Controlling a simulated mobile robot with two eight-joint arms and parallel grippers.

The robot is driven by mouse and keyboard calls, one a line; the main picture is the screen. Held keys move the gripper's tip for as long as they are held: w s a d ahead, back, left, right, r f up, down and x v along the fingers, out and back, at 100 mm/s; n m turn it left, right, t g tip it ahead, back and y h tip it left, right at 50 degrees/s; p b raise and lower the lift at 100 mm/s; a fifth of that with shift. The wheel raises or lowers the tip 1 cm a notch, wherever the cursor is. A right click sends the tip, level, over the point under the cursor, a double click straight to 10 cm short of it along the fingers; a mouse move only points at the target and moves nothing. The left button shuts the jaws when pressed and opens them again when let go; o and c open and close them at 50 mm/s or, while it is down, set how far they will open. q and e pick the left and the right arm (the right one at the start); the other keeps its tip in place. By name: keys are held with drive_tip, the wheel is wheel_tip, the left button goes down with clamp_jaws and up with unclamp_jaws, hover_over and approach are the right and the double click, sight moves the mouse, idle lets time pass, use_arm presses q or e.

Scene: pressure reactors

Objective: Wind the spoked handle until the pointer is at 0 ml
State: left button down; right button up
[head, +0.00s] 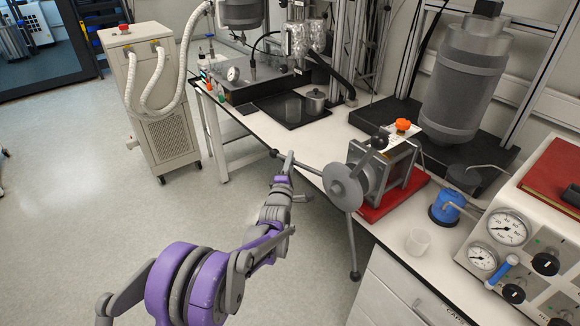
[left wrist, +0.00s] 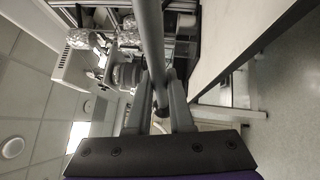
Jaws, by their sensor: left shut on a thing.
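The spoked handle (head: 343,187) is a grey hub disc with dark-knobbed spokes, at the front of a grey block device on a red base. One spoke points left, one points down to a knob (head: 355,275), and one points up to the right. My left gripper (head: 288,162) is shut on the left-pointing spoke, a little inward of its end knob. In the left wrist view this grey spoke (left wrist: 151,45) runs between the two fingers (left wrist: 160,85). I cannot make out the pointer or a ml scale. My right gripper is not in view.
A gauge panel (head: 520,250) is at the right, and a large grey vessel (head: 463,85) stands behind. Open floor (head: 90,200) lies left of the bench.

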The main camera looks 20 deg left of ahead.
use_arm(q)
wheel_tip(320, 180, up, 13)
drive_tip(key=s+d+m+t+h+p, duration=0.1)
drive_tip(key=s+d+m+t+h, duration=0.1)
drive_tip(key=m, duration=0.7)
drive_tip(key=shift+s+d+t+h, duration=0.15)
drive_tip(key=shift+d+t+h, duration=0.3)
drive_tip(key=shift+t+h, duration=0.95)
drive_tip(key=shift+r, duration=0.1)
drive_tip(key=c, duration=0.8)
unclamp_jaws()
drive_tip(key=shift+s, duration=0.1)
drive_tip(key=b+v, duration=0.2)
drive_tip(key=v, duration=0.8)
drive_tip(key=shift+s+f, duration=0.3)
